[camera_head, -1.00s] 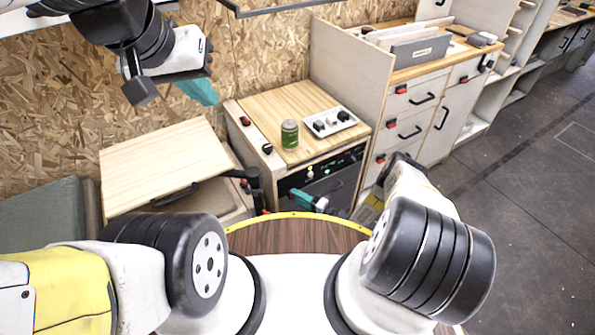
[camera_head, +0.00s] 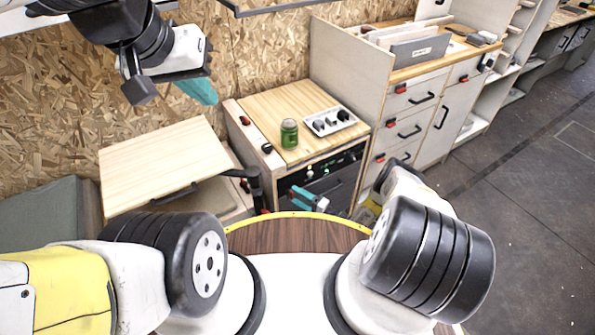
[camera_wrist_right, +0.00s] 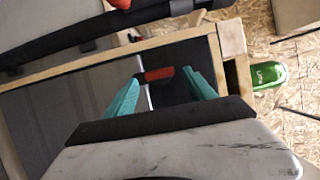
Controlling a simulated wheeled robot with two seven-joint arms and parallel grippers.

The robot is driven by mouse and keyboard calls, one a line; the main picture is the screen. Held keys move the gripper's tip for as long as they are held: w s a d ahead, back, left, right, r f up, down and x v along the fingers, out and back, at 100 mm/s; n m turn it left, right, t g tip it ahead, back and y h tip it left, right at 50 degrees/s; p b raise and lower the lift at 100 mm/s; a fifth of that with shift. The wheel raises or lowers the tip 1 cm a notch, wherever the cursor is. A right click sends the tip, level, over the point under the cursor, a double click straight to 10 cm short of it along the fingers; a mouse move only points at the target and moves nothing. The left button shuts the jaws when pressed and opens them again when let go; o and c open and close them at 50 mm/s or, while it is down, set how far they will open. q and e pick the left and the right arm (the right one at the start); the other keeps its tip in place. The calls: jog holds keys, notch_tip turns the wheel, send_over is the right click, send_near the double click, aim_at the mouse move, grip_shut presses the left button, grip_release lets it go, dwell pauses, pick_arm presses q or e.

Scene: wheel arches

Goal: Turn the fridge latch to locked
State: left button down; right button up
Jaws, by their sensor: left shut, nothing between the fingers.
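In the right wrist view a small red latch (camera_wrist_right: 158,74) sits at the edge of a dark panel, beside a pale wooden frame. My right gripper (camera_wrist_right: 161,78) is open, with one teal finger on each side of the latch as seen here. I cannot tell whether either finger touches it. In the head view the right gripper (camera_head: 308,198) is in front of the dark fridge front (camera_head: 338,187) under the wooden counter. The latch cannot be made out there. My left gripper (camera_head: 200,90) is shut and empty, raised at the upper left, away from the fridge.
A wooden lid (camera_head: 160,165) lies to the left. A drawer cabinet (camera_head: 415,105) with red catches stands to the right. Open floor lies at far right.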

jog(key=v, duration=0.7)
jog(key=shift+s+d, duration=0.25)
jog(key=shift+d, duration=0.1)
jog(key=shift+d, duration=0.1)
dwell(0.3)
